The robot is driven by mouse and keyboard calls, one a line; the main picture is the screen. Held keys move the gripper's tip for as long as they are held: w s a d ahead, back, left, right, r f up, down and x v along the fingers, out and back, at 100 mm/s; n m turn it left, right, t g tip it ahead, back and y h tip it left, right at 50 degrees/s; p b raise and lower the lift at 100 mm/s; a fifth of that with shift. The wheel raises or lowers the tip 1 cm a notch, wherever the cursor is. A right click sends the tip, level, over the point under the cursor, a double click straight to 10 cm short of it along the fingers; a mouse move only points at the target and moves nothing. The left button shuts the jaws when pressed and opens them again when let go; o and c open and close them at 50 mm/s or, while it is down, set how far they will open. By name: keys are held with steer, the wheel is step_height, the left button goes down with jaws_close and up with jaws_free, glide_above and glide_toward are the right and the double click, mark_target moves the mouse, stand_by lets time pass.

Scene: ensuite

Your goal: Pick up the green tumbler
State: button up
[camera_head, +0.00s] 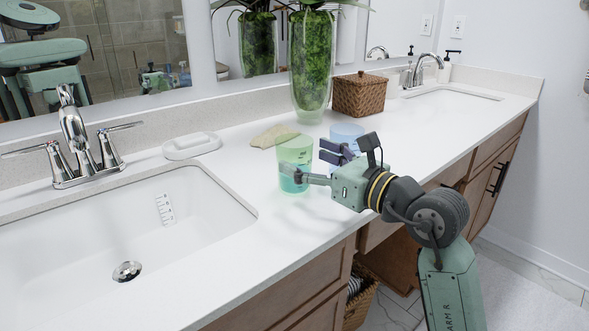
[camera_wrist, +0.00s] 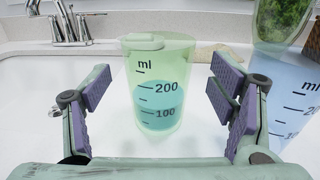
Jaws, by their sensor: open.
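The green tumbler (camera_head: 295,163) stands upright on the white counter, right of the near sink. It is see-through, with ml marks and a blue-green lower part. In the wrist view the tumbler (camera_wrist: 158,85) stands ahead, centred between the finger pads. My gripper (camera_head: 318,167) is open beside the tumbler, on its right side in the head view. One finger overlaps the tumbler's lower part there. In the wrist view my gripper (camera_wrist: 158,92) has its purple pads apart, with a gap on both sides of the tumbler; whether the tips are level with it is hard to tell.
A blue see-through tumbler (camera_head: 346,133) stands close behind my gripper and shows at the right edge of the wrist view (camera_wrist: 290,100). A tan cloth or sponge (camera_head: 273,136), a plant vase (camera_head: 311,75), a wicker basket (camera_head: 359,95) and a white soap dish (camera_head: 191,146) are nearby.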

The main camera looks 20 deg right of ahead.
mark_target(294, 140)
steer(key=shift+p+x, duration=0.45)
steer(key=shift+x, duration=1.55)
steer(key=shift+c, duration=0.4)
steer(key=c, duration=1.3)
steer(key=shift+r, duration=0.25)
steer(key=shift+r, duration=1.15)
steer(key=s+b, duration=0.1)
steer(key=s, duration=0.4)
steer(key=s+r+b, duration=0.1)
steer(key=s, duration=0.4)
steer(key=s+d+r+b, duration=0.1)
steer(key=s, duration=0.5)
steer(key=shift+r+b, duration=0.15)
steer(key=shift+b, duration=0.2)
steer(key=shift+s, duration=0.1)
